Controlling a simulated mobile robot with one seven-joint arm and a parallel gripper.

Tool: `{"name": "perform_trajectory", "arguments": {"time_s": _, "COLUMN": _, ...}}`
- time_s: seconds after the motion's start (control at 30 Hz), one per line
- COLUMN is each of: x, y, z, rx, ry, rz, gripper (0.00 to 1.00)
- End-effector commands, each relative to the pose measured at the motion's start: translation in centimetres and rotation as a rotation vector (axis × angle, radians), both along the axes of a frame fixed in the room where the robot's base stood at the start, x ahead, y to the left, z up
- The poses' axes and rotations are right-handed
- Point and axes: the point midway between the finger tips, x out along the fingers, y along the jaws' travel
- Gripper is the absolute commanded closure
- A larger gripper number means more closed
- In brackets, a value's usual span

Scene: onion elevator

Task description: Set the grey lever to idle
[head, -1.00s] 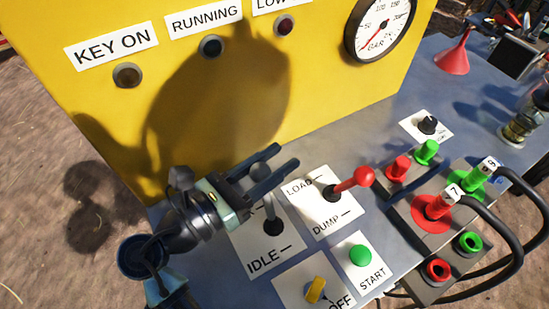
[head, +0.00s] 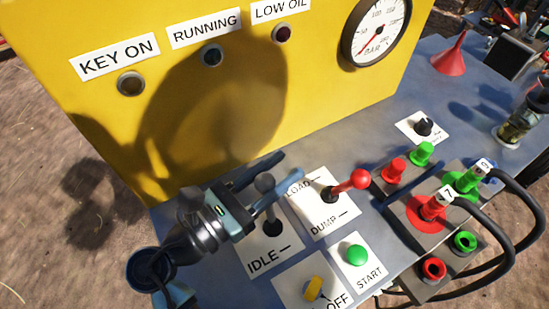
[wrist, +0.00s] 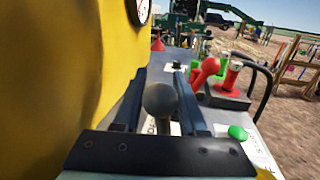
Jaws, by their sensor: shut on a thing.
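The grey lever (head: 264,184) has a round knob and rises from a black base on a white plate marked IDLE (head: 269,260). It stands nearly upright, with its knob away from the IDLE mark. My gripper (head: 291,164) reaches in from the left, one finger on each side of the lever, shut on it near the knob. In the wrist view the knob (wrist: 160,98) sits between the two dark fingers (wrist: 160,103). The upper part of the plate is hidden behind my gripper.
The red LOAD/DUMP lever (head: 358,179) stands close to the right of the fingertips. A green START button (head: 356,254) and a yellow switch (head: 313,288) lie nearer. The yellow panel (head: 180,120) rises behind. Hose couplings (head: 433,208) stand further right.

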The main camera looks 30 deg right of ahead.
Motion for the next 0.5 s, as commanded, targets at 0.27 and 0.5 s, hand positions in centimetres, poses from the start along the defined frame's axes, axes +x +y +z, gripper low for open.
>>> {"name": "perform_trajectory", "arguments": {"time_s": 0.27, "x": -2.8, "y": 0.0, "z": 0.5, "rx": 0.007, "ry": -0.204, "rz": 0.002, "gripper": 1.00}}
{"name": "perform_trajectory", "arguments": {"time_s": 0.5, "x": -4.8, "y": -0.1, "z": 0.4, "rx": 0.013, "ry": -0.361, "rz": 0.000, "gripper": 1.00}}
